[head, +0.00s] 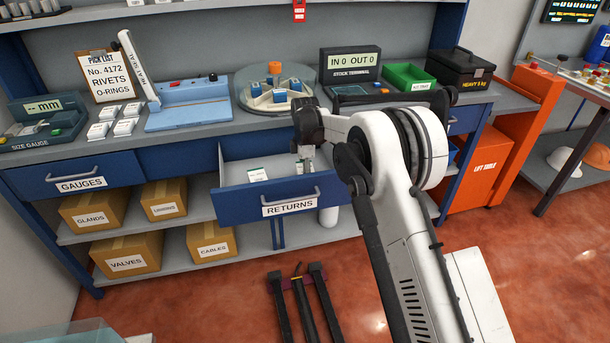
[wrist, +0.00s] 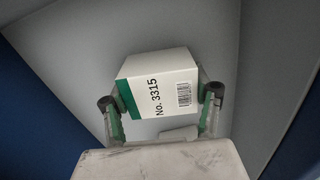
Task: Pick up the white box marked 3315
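The white box marked No. 3315 (wrist: 165,85) has a green band and a barcode. It shows in the wrist view on the grey drawer floor, between the two fingers of my gripper (wrist: 161,98). The fingers are apart, one on each side of the box, with a small gap seeming to show at each side. In the head view my gripper (head: 304,166) reaches down into the open RETURNS drawer (head: 236,199). I cannot make out the marked box there.
A small white box with green (head: 257,174) lies in the drawer left of my gripper, its marking unreadable. The worktop above holds a round turntable (head: 245,98), a blue sealer (head: 188,112) and a stock terminal (head: 349,68).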

